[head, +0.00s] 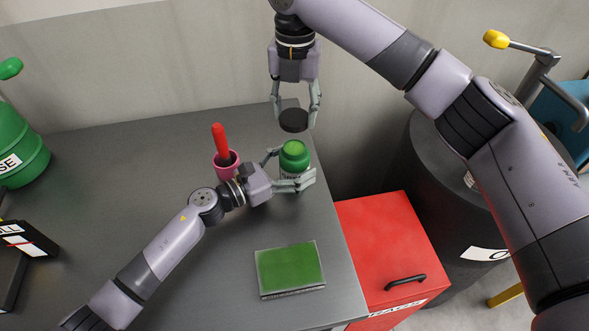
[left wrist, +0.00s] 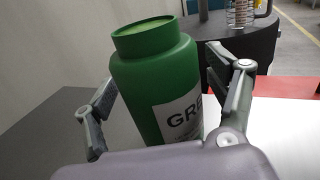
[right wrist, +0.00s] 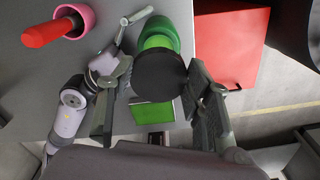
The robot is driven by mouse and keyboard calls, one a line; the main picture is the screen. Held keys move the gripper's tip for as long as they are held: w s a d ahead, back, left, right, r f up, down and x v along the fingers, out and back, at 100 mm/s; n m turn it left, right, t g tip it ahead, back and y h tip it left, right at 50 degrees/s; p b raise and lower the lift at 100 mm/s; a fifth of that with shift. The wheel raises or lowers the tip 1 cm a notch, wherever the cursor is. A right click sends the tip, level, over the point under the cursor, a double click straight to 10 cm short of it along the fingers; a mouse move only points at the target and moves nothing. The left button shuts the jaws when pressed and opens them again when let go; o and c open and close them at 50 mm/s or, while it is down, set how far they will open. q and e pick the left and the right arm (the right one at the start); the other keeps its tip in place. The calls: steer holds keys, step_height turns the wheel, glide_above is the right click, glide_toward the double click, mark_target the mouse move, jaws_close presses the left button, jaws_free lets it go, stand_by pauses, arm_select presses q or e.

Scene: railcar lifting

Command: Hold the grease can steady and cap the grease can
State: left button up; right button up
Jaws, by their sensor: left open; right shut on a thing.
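The green grease can (head: 294,155) stands upright near the far right corner of the grey table. My left gripper (head: 293,170) is open, with one finger on each side of the can. In the left wrist view the can (left wrist: 155,85) shows between the spread fingers, with a gap at its left side and part of its label visible. My right gripper (head: 294,117) is shut on a black round cap (head: 293,121), above and apart from the can. In the right wrist view the cap (right wrist: 160,77) partly hides the can's top.
A pink cup (head: 226,168) holding a red-handled tool stands left of the can. A green pad (head: 290,270) lies nearer on the table (head: 190,275). A red cabinet (head: 390,245) and a dark drum (head: 425,150) stand right of the table. A green drum (head: 15,145) is far left.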

arm_select(q)
steer(key=shift+c, duration=0.6)
steer(key=c, duration=1.7)
arm_select(e)
glide_above(295, 145)
steer(key=shift+f, duration=2.5)
steer(key=shift+f, duration=0.9)
steer(key=shift+f, duration=0.5)
arm_select(q)
jaws_close()
